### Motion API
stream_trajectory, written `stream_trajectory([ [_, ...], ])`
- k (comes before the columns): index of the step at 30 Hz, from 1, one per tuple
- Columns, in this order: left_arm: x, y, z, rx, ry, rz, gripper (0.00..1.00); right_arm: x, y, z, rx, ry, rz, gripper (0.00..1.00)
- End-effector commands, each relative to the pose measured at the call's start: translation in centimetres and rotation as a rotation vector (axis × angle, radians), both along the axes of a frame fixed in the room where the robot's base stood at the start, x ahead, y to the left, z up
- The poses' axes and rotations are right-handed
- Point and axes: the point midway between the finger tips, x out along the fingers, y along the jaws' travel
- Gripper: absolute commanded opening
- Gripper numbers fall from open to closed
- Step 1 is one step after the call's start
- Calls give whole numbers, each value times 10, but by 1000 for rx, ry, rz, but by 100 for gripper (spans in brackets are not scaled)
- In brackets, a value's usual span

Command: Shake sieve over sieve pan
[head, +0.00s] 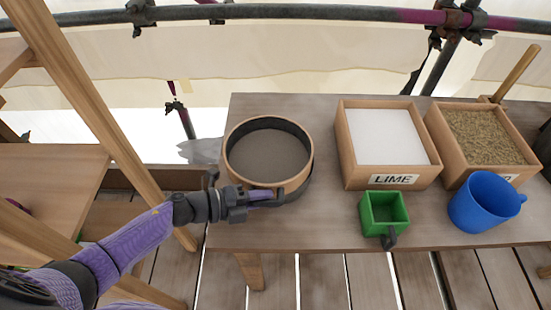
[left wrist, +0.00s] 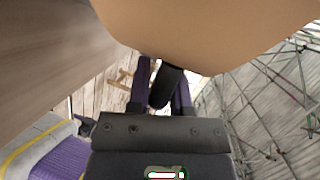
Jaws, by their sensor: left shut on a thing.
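The sieve (head: 268,152) is a round wooden hoop with a grey mesh inside, at the left end of the table in the head view. A dark round rim, which looks like the sieve pan (head: 308,184), shows beneath it at the lower right; most of it is hidden. My left gripper (head: 268,197) is shut on the sieve's dark handle at the near side. In the left wrist view the fingers (left wrist: 165,92) close on the dark handle below the tan hoop (left wrist: 205,30). I cannot tell the gap between sieve and pan. My right gripper is not in view.
A box of white lime (head: 392,181) and a box of sand-like grains (head: 460,170) stand right of the sieve on the table (head: 325,225). A green scoop box (head: 384,212) and a blue mug (head: 482,203) stand in front. A wooden post (head: 95,100) rises at left.

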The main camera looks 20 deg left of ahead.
Motion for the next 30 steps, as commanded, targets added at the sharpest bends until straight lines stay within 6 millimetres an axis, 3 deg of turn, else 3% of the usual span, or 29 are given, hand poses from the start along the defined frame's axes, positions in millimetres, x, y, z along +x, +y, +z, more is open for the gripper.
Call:
stream_trajectory([
  [5,-2,7,-1,1,2,0,0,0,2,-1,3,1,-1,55],
  [12,8,-30,1,-1,1,-1,0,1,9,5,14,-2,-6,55],
  [17,11,-40,-1,1,1,-1,0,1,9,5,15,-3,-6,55],
  [25,0,-3,-3,4,4,1,0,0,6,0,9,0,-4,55],
  [30,-3,9,-1,2,2,0,0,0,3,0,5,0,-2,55],
])
